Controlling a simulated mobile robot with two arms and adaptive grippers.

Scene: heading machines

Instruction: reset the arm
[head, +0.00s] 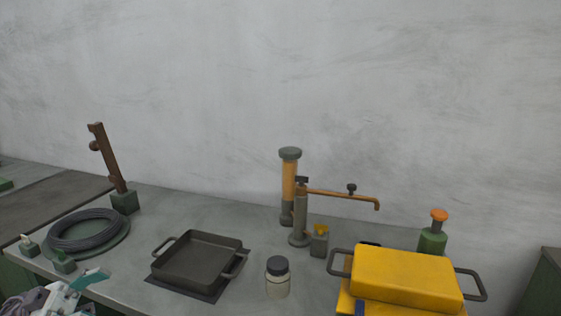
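Part of my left arm and gripper (86,281) shows at the bottom left corner, white and grey with a teal piece at its end. It is in front of the table edge, near the coiled cable, and is cut off by the picture's lower edge. Whether its fingers are open or shut does not show. My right gripper is not in view.
The grey table (190,212) carries a coiled cable (86,231), a dark two-handled tray (200,262), a dark-lidded jar (278,281), an upright post with an orange arm (299,217), a yellow handled box (405,277) and a green orange-capped bottle (433,239). A wall stands behind.

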